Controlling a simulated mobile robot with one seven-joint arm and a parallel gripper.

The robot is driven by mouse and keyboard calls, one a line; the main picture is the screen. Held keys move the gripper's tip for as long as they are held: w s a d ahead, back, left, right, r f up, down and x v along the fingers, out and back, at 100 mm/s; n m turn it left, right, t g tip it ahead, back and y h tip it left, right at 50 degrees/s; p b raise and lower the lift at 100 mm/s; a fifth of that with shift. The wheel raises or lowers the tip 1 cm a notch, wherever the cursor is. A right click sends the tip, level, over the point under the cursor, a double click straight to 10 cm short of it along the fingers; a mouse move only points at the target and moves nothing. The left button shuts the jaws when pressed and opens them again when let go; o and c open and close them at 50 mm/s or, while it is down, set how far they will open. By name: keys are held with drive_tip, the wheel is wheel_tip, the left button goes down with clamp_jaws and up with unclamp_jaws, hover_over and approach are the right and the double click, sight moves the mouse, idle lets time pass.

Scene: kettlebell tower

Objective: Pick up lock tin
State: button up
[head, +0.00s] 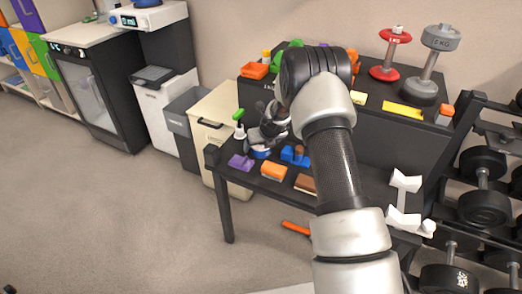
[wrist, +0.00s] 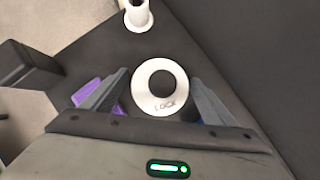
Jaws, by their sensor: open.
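The lock tin (wrist: 164,101) is round, with a pale top ring lettered "LOCK" and a dark round centre. In the wrist view it sits between the two fingers of my gripper (wrist: 160,80). The fingers are open, one on each side of it; whether they touch its sides I cannot tell. In the head view my gripper (head: 266,136) is low over the left end of the dark bench step (head: 243,180). The tin is not clear there, mostly hidden by the gripper and arm.
A white post with a green top (head: 239,122) stands close left of the gripper; a white cylinder (wrist: 138,15) shows ahead in the wrist view. Purple (head: 241,162), orange (head: 274,172) and blue (head: 295,156) blocks lie nearby. Red (head: 390,52) and grey (head: 430,64) weights stand on the upper step.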

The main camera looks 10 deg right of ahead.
drive_tip(key=c, duration=1.1)
drive_tip(key=shift+r, duration=0.15)
